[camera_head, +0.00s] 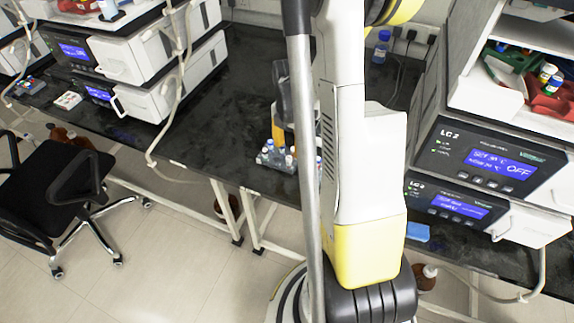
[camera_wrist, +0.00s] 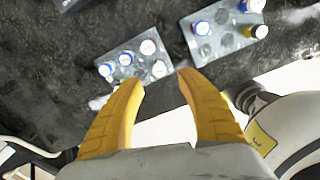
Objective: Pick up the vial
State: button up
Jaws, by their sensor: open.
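In the wrist view my gripper (camera_wrist: 160,79) has two yellow fingers spread apart with nothing between them. Just beyond the fingertips, a clear rack (camera_wrist: 117,50) holds several small vials with white or blue caps; one white-capped vial (camera_wrist: 159,68) is close to the tips. A second clear rack (camera_wrist: 222,48) at the upper right holds several vials, one with a yellowish body (camera_wrist: 257,31). The frames do not show which vial is meant. In the head view, my gripper is over the dark bench by the vials (camera_head: 265,157), partly hidden by my arm.
The dark bench (camera_head: 215,110) is clear left of the racks. Lab instruments stand left (camera_head: 140,50) and right (camera_head: 490,165). A blue-capped bottle (camera_head: 382,46) stands at the back. A black chair (camera_head: 50,190) is on the floor at left.

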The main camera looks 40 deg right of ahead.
aim_at(289, 158)
notch_tip(289, 158, down, 6)
jog(key=b, duration=0.3)
jog(key=shift+f, duration=0.1)
grip_shut()
